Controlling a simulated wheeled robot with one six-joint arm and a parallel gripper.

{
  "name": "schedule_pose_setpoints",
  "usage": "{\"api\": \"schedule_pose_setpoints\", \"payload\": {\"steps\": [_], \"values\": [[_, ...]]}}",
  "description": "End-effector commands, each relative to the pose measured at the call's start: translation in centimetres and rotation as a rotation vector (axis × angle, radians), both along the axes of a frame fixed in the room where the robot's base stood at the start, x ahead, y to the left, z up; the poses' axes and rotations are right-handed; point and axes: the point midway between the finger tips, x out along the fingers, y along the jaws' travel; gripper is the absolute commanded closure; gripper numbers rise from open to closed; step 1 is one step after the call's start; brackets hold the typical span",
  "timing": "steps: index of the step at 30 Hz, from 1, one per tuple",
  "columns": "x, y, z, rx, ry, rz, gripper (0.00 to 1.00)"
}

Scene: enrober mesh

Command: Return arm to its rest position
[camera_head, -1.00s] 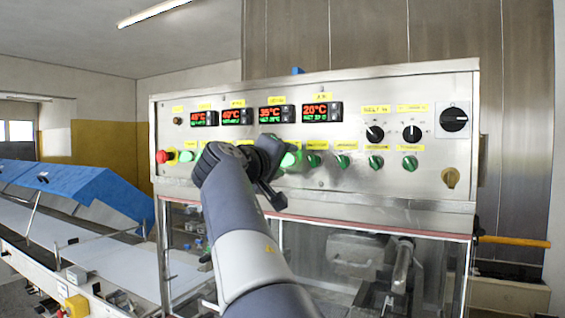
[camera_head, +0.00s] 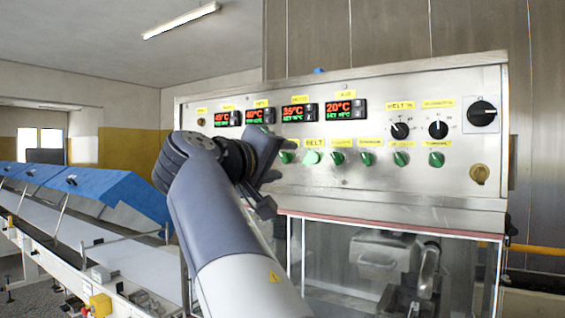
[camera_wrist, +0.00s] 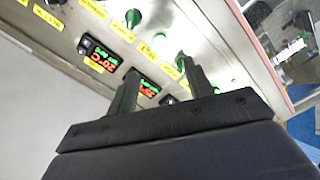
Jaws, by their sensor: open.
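My gripper (camera_head: 266,178) is in front of the left part of the control panel (camera_head: 335,178), on the end of my grey arm. It hides part of the panel, including the red button seen earlier. In the wrist view my gripper (camera_wrist: 158,88) shows two dark fingers set apart with nothing between them but the panel behind. The panel lies tilted in that view, with its displays (camera_wrist: 100,52) and green knobs (camera_wrist: 133,18). I cannot tell the exact gap between the fingers and the panel.
A clear-walled enclosure (camera_head: 330,255) with machinery inside is under the panel. A conveyor (camera_head: 110,255) with blue covers (camera_head: 125,190) runs along the left. A yellow bar (camera_head: 540,249) sticks out at the right. Open room lies above the conveyor.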

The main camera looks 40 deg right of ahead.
Motion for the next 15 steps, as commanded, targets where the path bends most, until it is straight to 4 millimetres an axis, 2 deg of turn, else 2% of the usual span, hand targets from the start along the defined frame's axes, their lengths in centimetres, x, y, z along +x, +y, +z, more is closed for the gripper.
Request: {"api": "schedule_pose_setpoints", "payload": {"steps": [8,15], "values": [[0.1,-0.2,0.0,0.000,0.000,-0.001,0.51],[1.0,-2.5,0.2,0.000,0.001,-0.004,0.51]]}}
